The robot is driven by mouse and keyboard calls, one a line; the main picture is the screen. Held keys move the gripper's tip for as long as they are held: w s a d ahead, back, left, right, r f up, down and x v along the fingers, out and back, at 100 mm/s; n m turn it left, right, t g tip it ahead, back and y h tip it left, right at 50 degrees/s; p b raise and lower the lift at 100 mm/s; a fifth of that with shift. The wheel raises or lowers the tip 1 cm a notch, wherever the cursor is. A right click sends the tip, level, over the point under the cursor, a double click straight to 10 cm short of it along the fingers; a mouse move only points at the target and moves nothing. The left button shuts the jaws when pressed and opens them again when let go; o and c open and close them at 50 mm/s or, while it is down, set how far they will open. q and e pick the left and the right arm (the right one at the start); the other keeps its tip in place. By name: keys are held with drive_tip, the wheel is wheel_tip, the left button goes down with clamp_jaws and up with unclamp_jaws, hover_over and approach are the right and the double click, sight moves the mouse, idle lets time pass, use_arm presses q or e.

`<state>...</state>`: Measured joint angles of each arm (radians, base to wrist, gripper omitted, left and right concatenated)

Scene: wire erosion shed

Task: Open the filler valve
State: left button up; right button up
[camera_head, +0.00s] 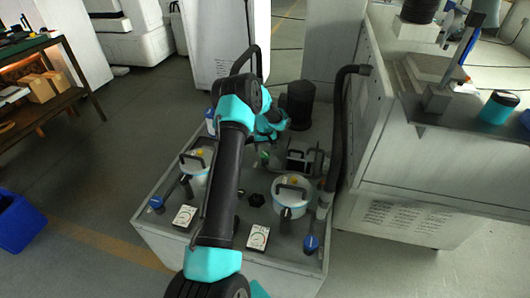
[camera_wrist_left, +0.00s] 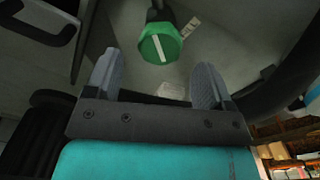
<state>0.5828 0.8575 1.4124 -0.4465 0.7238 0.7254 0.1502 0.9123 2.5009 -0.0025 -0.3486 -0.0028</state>
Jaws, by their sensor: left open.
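A green faceted knob with a white stripe, seemingly the filler valve (camera_wrist_left: 160,44), shows in the left wrist view at the top centre. Its stripe runs slightly slanted, and a dark stem shows behind it. In the head view only a small green part (camera_head: 264,156) shows beside my arm, on the grey tank unit (camera_head: 172,246). My left gripper (camera_wrist_left: 157,78) is open and empty. Its two grey fingers point toward the knob, which lies beyond the fingertips, roughly between them. In the head view the gripper (camera_head: 270,136) is small and partly hidden. My right gripper is not seen.
The unit carries two white-lidded canisters (camera_head: 292,193), dial gauges (camera_head: 258,238), blue-handled valves (camera_head: 311,243) and a black cylinder (camera_head: 300,105). A thick black hose (camera_head: 338,125) runs up its right side to a grey machine (camera_head: 440,160). The left floor is mostly clear.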

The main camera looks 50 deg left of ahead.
sight(265, 153)
use_arm(q)
wheel_tip(265, 153, up, 14)
idle(0.4)
drive_tip(key=shift+f, duration=0.1)
wheel_tip(265, 153, down, 16)
drive_tip(key=shift+r, duration=0.25)
idle(0.6)
drive_tip(key=shift+r, duration=0.15)
drive_tip(key=shift+f, duration=1.3)
drive_tip(key=shift+r+m, duration=0.2)
drive_tip(key=shift+m, duration=0.5)
drive_tip(key=m, duration=0.3)
drive_tip(key=shift+m, duration=2.1)
